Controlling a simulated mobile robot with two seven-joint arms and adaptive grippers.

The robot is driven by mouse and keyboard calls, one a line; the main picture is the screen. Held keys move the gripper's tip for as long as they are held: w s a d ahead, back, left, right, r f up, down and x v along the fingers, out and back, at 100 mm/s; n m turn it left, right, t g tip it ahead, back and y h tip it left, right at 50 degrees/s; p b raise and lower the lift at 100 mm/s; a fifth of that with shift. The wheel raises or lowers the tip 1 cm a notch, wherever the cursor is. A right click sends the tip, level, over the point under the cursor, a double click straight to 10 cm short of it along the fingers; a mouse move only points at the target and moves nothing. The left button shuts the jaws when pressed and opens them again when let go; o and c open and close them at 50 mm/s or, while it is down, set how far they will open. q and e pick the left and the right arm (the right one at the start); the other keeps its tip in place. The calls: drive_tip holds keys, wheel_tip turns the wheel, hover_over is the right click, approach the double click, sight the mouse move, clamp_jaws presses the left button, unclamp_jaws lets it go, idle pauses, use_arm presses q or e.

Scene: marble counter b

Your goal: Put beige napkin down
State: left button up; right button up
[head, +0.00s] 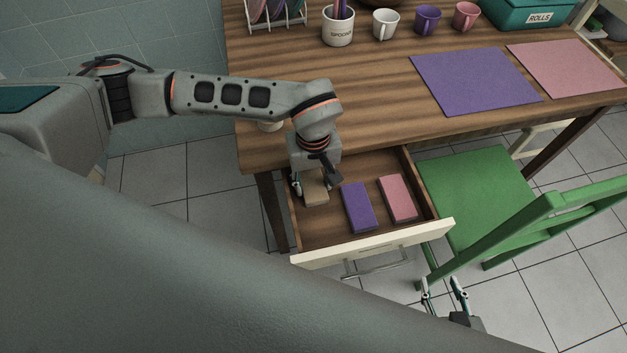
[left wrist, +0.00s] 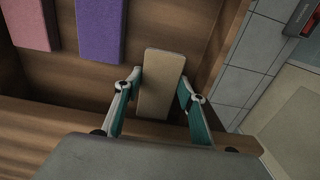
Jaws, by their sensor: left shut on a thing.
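The beige napkin (head: 314,192) is a folded block at the left end of the open drawer (head: 350,250). My left gripper (head: 312,184) points down into the drawer and is shut on the napkin. In the left wrist view the beige napkin (left wrist: 160,85) lies between the two fingers of my left gripper (left wrist: 161,92). I cannot tell whether the napkin touches the drawer floor. A purple napkin (head: 359,207) and a pink napkin (head: 397,198) lie in the drawer to its right. My right gripper (head: 444,291) is low in the head view, with its fingers apart and nothing between them.
A green chair (head: 480,190) stands right of the drawer. On the table (head: 370,100) are a purple mat (head: 475,80), a pink mat (head: 567,68), several mugs, a white utensil pot (head: 338,27), a dish rack (head: 275,15) and a teal box (head: 525,12).

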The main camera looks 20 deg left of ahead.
sight(314, 185)
use_arm(q)
drive_tip(key=shift+f, duration=0.15)
drive_tip(key=o, duration=0.8)
drive_tip(key=shift+c, duration=0.2)
wheel_tip(314, 185, up, 6)
drive_tip(key=shift+w+r+p, duration=0.1)
drive_tip(key=shift+p, duration=0.4)
wheel_tip(314, 185, up, 6)
drive_tip(key=shift+p, duration=0.4)
use_arm(e)
drive_tip(key=shift+s+a+r, duration=0.25)
drive_tip(key=shift+s+r, duration=0.05)
drive_tip(key=shift+r, duration=0.15)
use_arm(q)
drive_tip(key=shift+r, duration=0.1)
use_arm(e)
drive_tip(key=shift+w+r, duration=0.1)
